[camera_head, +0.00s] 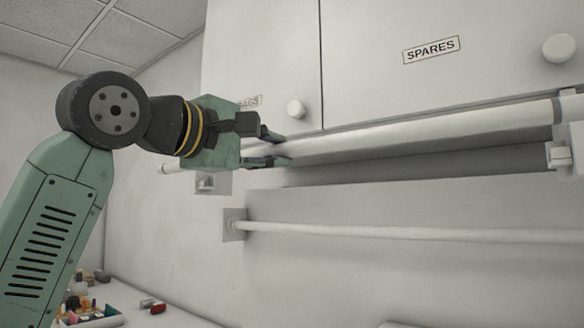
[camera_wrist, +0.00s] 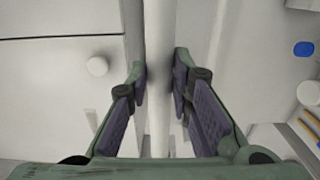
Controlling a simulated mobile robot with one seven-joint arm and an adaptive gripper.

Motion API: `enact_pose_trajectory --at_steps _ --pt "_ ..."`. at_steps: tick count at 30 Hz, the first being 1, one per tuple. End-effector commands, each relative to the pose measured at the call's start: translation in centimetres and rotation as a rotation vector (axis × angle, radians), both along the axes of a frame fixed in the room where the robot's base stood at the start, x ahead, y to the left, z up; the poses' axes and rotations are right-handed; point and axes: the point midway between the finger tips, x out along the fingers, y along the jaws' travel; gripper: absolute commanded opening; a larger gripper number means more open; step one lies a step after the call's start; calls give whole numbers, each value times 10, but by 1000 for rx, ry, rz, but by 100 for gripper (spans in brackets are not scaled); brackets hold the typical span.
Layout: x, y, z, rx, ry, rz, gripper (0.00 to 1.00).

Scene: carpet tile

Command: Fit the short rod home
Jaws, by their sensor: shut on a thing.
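My gripper (camera_head: 279,149) is shut on a long white rod (camera_head: 420,132), which I take to be the short rod. The rod runs across in front of the cabinet, its left end sticking out past my gripper and its right part reaching the picture's right edge. In the wrist view the rod (camera_wrist: 159,40) passes between the two finger pads. A left bracket (camera_head: 207,184) sits on the wall below the rod's left part; a white holder (camera_head: 559,156) sits below its right part. The rod appears above both, apart from them.
A second white rod (camera_head: 400,233) runs lower, its left end at a square wall plate (camera_head: 233,225). Behind are cabinet doors with round knobs (camera_head: 296,109) and a SPARES label (camera_head: 431,49). A tray of small items (camera_head: 88,317) lies on the counter at lower left.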

Motion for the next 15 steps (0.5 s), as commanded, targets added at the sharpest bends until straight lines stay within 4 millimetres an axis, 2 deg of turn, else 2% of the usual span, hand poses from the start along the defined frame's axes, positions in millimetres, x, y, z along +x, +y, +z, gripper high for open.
enact_pose_trajectory --at_steps 10,15 --pt "-1 1 0 3 0 5 0" --pt "8 -6 0 1 2 1 0"
